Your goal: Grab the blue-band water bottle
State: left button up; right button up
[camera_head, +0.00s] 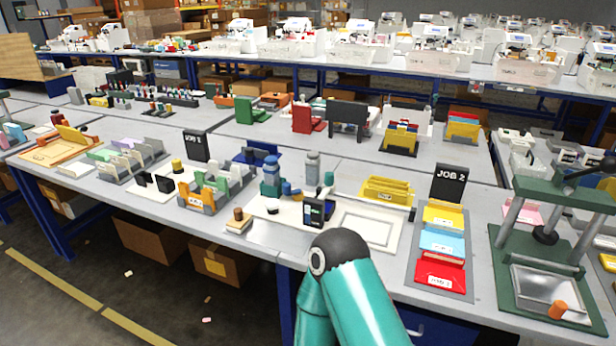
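A teal-blue bottle-like object (271,178) stands upright on the middle of the near table. A grey bottle (312,166) with a lighter top stands upright to its right and slightly behind it. At this size I cannot tell for certain which one carries a blue band. A teal arm of mine with a dark rounded joint (340,252) rises from the bottom centre, in front of the table. No fingertips of either gripper show, and neither gripper is visible at the bottles.
A black stand with cards (318,212) and a white tray (367,228) are near the front edge. Yellow, blue and red bins (441,272) stand right, beside a green press (548,250). A coloured file rack (200,200) stands left of the bottles.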

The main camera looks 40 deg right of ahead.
aim_at(271, 167)
jog(key=z, duration=0.4)
jog(key=i, duration=1)
jog(key=u, duration=0.05)
